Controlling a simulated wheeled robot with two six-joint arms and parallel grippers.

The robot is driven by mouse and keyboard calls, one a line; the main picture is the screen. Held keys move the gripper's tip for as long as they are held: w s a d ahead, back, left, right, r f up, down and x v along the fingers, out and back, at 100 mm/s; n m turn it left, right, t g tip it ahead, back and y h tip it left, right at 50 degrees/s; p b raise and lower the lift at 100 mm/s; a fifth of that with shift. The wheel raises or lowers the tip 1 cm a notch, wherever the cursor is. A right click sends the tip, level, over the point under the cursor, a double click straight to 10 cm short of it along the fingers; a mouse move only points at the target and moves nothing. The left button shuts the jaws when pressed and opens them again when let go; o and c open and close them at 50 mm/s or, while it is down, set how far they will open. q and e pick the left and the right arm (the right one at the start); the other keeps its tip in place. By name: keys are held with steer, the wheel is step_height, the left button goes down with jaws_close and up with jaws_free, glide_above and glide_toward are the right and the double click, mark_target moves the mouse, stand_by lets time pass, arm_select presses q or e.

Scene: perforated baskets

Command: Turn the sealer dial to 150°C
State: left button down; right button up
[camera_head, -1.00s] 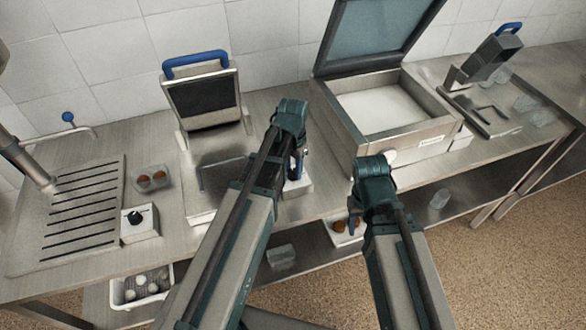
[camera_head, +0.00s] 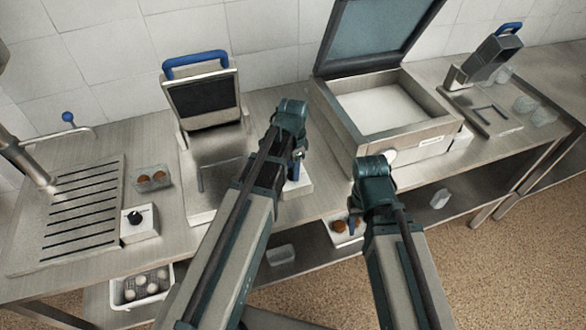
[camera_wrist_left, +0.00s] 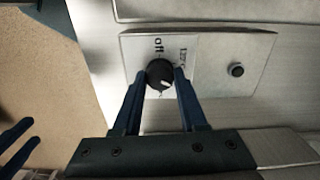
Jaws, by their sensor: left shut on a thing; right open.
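The black round dial (camera_wrist_left: 160,76) sits on a pale panel of a control box (camera_wrist_left: 210,60) in the left wrist view. My left gripper (camera_wrist_left: 162,80) is shut on the dial, one finger on each side. In the head view my left gripper (camera_head: 297,168) is at this box (camera_head: 300,188), hiding the dial. My right gripper (camera_head: 352,225) is open and empty, in front of the bench edge.
A black knob or button (camera_wrist_left: 236,70) is right of the dial. An open-lidded chamber machine (camera_head: 400,145) stands right of my left gripper. A press with a blue handle (camera_head: 195,60) and another dial box (camera_head: 140,223) are at left. A lower shelf holds a white basket (camera_head: 128,300).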

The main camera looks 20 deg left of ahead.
arm_select(q)
steer(key=shift+c, duration=2.2)
jaws_free()
steer(key=shift+r, duration=0.1)
step_height(320, 180, up, 14)
steer(key=p, duration=1.4)
steer(key=shift+f, duration=0.2)
steer(key=shift+f, duration=0.1)
steer(key=s+d+f+n+b, duration=0.3)
steer(key=s+d+f+b, duration=0.2)
steer(key=s, duration=0.2)
steer(key=s+d+f+n+y+b, duration=0.1)
steer(key=s+d+f+n+b, duration=0.2)
steer(key=s, duration=0.4)
steer(key=shift+s+d+f+n+b, duration=0.2)
steer(key=shift+d+f+n+b, duration=0.1)
steer(key=shift+d+f+b, duration=0.75)
